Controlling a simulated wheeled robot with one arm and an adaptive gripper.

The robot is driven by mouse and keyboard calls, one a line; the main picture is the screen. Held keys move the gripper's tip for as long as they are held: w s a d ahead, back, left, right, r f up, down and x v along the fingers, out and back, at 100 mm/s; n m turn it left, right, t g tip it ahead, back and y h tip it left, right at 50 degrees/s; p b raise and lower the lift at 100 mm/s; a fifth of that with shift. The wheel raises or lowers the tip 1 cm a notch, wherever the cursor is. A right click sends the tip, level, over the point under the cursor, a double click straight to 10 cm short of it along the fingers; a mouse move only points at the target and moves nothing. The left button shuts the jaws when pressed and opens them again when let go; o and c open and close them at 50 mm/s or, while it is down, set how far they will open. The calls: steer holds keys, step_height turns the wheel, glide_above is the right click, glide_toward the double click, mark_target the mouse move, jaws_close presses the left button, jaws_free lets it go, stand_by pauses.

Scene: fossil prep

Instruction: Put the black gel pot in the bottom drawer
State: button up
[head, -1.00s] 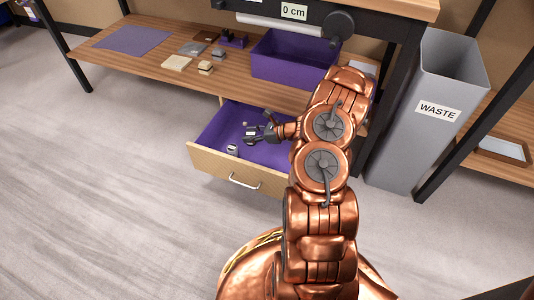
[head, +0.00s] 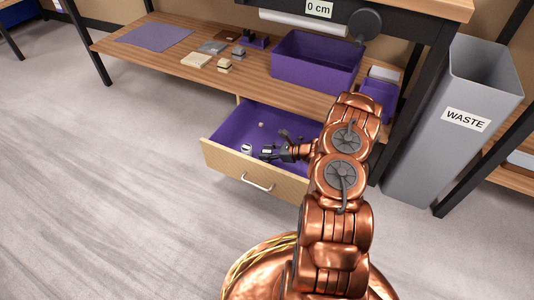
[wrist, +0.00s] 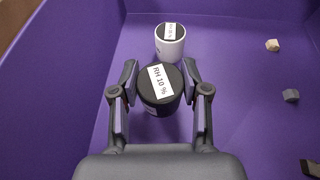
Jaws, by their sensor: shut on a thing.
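The black gel pot (wrist: 160,90) has a white label reading "RH 10 %" and sits between the fingers of my gripper (wrist: 160,97). My gripper is shut on it, with a finger pad on each side. In the head view my gripper (head: 268,154) is inside the open bottom drawer (head: 255,172), which is lined in purple. I cannot tell whether the pot touches the drawer floor. A white pot with a black, labelled top (wrist: 170,43) stands just beyond the black pot, and it also shows in the head view (head: 246,149).
Small pale (wrist: 273,45) and grey (wrist: 291,95) pieces lie on the drawer floor to the right. A shelf above the drawer holds a purple bin (head: 315,70) and several small blocks. A grey waste bin (head: 450,130) stands at the right. The floor at left is clear.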

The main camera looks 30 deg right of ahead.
steer(key=shift+f, duration=0.3)
steer(key=shift+f, duration=0.25)
steer(key=o, duration=1.1)
steer(key=shift+o, duration=0.2)
